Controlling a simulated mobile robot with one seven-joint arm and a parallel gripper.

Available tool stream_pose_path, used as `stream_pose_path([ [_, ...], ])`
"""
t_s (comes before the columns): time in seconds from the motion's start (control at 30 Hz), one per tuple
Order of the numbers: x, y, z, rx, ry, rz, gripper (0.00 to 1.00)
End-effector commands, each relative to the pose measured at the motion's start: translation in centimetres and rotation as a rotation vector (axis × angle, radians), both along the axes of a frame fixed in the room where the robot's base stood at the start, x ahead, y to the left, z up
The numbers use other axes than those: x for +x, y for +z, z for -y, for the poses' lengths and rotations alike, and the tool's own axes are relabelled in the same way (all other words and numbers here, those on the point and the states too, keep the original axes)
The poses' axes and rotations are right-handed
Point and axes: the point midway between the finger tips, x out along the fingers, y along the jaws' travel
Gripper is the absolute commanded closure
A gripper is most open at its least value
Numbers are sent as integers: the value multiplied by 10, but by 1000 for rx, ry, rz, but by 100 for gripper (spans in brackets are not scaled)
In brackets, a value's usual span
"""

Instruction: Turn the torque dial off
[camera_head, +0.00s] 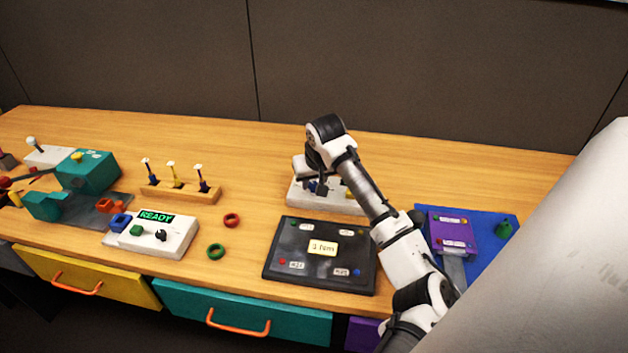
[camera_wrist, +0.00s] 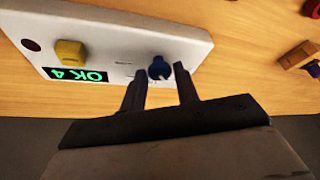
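No torque label is readable. My gripper (camera_wrist: 161,72) has its two fingers apart, one on each side of the blue dial. Small gaps seem to show beside it; contact cannot be told. In the head view, my gripper (camera_head: 318,188) is over this white panel (camera_head: 335,205), and my arm hides much of it; the yellow button (camera_head: 348,193) shows there.
A black panel (camera_head: 272,262) with a yellow label lies in front. A white "READY" box (camera_head: 180,240), green ring (camera_head: 215,252) and red ring (camera_head: 232,220) are left. A wooden rack (camera_head: 180,193) stands further back. A purple-and-blue panel (camera_head: 486,275) is right.

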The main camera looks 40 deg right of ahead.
Motion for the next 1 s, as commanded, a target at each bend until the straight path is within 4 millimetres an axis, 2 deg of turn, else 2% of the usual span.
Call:
stream_pose_path([
  [0.03,0,0,0,0,0,0,76],
  [0.2,0,0,0,0,0,0,96],
  [0.57,0,0,0,7,74,2,96],
  [1.0,0,0,3,5,406,1,96],
])
